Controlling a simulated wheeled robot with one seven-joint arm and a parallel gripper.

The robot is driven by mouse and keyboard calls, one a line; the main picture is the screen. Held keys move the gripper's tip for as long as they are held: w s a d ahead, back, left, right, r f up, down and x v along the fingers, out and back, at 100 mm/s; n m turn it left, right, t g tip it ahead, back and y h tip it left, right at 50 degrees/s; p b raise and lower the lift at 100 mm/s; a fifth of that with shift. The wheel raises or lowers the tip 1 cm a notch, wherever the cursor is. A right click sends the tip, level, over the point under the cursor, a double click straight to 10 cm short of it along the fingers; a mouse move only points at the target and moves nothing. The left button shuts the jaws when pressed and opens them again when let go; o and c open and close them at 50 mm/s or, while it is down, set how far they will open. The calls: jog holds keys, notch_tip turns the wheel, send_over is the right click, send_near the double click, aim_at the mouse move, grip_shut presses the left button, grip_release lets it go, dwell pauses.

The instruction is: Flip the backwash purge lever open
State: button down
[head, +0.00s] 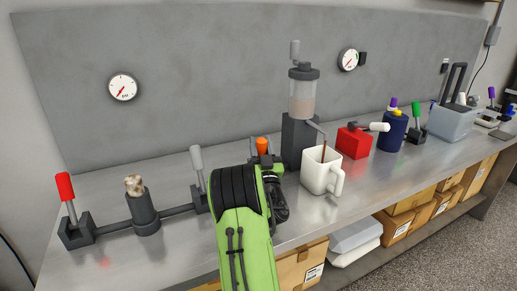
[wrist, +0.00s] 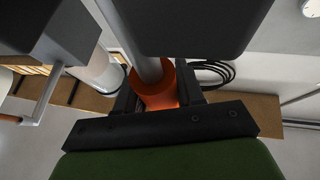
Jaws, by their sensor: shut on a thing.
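An orange lever handle (head: 262,146) stands at my gripper (head: 266,163), just left of the dark dispenser base, in the head view. No label shows, so I cannot read whether it is the purge lever. In the wrist view, the orange handle (wrist: 158,92) on its grey rod (wrist: 146,55) sits between the two dark fingers of my gripper (wrist: 156,84). The gripper is shut on it. My green arm hides the lever's base in the head view.
A white mug (head: 322,170) stands close right of my gripper, below the spout of the dispenser (head: 302,95). A grey lever (head: 197,165) is close left; a red lever (head: 66,195) is farther left. A red box (head: 353,142) stands beyond the mug.

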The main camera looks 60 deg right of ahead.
jog(key=c, duration=0.8)
grip_release()
jog(key=shift+a+f, duration=0.1)
jog(key=b+v, duration=0.2)
jog(key=v, duration=0.1)
jog(key=shift+f, duration=0.15)
jog(key=s+a, duration=0.2)
jog(key=a, duration=0.1)
jog(key=s+a, duration=0.2)
jog(key=s, duration=0.1)
jog(key=s+a+b, duration=0.1)
jog(key=s+a, duration=0.2)
jog(key=shift+s+a+r, duration=0.2)
jog(key=shift+a+r, duration=0.05)
jog(key=shift+a, duration=0.05)
